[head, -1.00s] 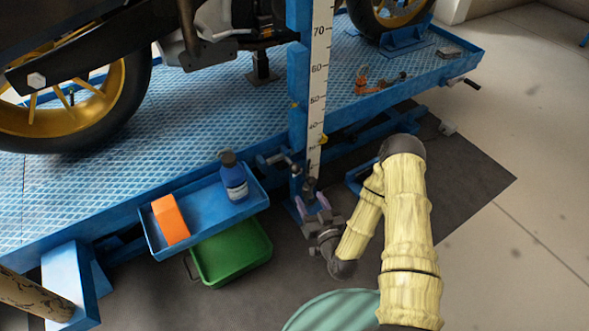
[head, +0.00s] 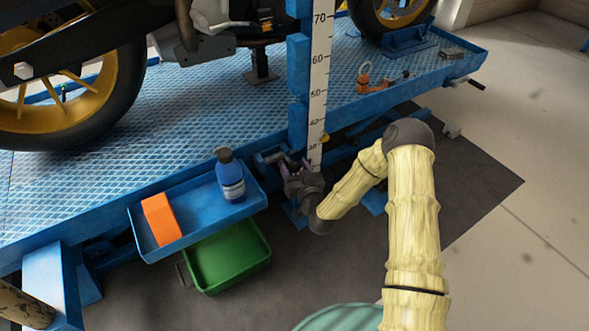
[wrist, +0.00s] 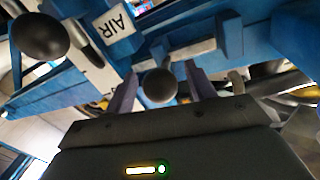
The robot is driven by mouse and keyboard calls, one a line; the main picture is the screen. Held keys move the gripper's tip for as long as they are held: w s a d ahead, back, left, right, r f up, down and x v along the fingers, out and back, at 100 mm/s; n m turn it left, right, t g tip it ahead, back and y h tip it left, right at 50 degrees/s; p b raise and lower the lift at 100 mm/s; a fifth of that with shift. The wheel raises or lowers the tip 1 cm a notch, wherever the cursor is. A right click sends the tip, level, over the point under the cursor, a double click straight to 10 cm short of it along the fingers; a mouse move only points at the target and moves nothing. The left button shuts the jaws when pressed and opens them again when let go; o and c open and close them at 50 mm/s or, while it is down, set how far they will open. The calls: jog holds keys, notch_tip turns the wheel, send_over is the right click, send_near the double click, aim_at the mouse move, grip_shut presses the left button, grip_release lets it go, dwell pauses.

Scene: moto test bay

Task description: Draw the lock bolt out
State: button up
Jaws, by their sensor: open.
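My gripper (head: 293,166) is beside the blue lift post, low down near the platform's edge. In the wrist view its two purplish fingers (wrist: 162,80) are open. A dark round knob (wrist: 160,87), which looks like the end of the lock bolt, sits between them with a visible gap on each side. Behind the knob is blue lift metal. In the head view my gripper hides the knob and the bolt. How far the bolt sits in its hole cannot be seen.
A second, larger black knob (wrist: 38,36) is near a white AIR label (wrist: 113,23). A height scale (head: 318,90) rises beside my gripper. A blue tray (head: 196,232) with an orange box (head: 161,219) and blue bottle (head: 230,176) is to the left, above a green bin (head: 229,257).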

aim_at(273, 161)
grip_shut()
jog(key=a, duration=0.1)
jog(key=s+a+p, duration=0.2)
jog(key=shift+s+a+r, duration=0.15)
jog(key=shift+s+a, duration=0.1)
jog(key=shift+a, duration=0.05)
jog(key=shift+s+a+f+p, duration=0.2)
jog(key=shift+s+a+p, duration=0.15)
jog(key=shift+a, duration=0.05)
grip_release()
jog(key=shift+a, duration=0.1)
